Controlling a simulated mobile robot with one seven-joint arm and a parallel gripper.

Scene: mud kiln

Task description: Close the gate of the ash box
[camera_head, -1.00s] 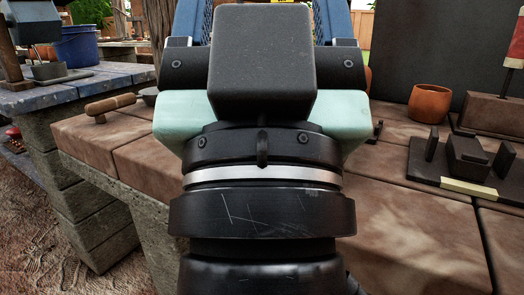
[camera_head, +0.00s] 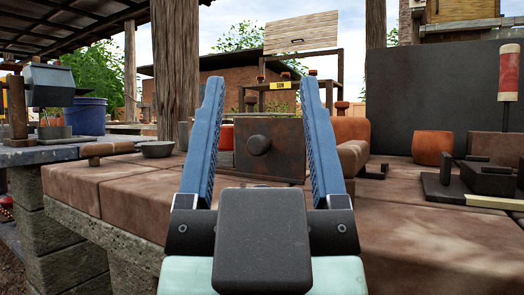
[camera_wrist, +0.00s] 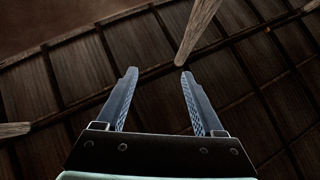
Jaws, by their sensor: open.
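A dark, rusty square metal panel with a round knob (camera_head: 259,145) stands on the brick worktop in the head view, seen between my fingers. It looks like the gate of the ash box, but I cannot tell for sure, nor whether it stands open or shut. In the wrist view my gripper (camera_wrist: 158,73) faces the roof boards, and no box shows there.
The brick worktop (camera_head: 430,235) is broad, with free room at the front right. An orange pot (camera_head: 433,148) and a black tool stand (camera_head: 480,185) are on the right. A small bowl (camera_head: 158,149) and a wooden roller (camera_head: 108,149) lie on the left. A wooden post (camera_head: 174,60) rises behind.

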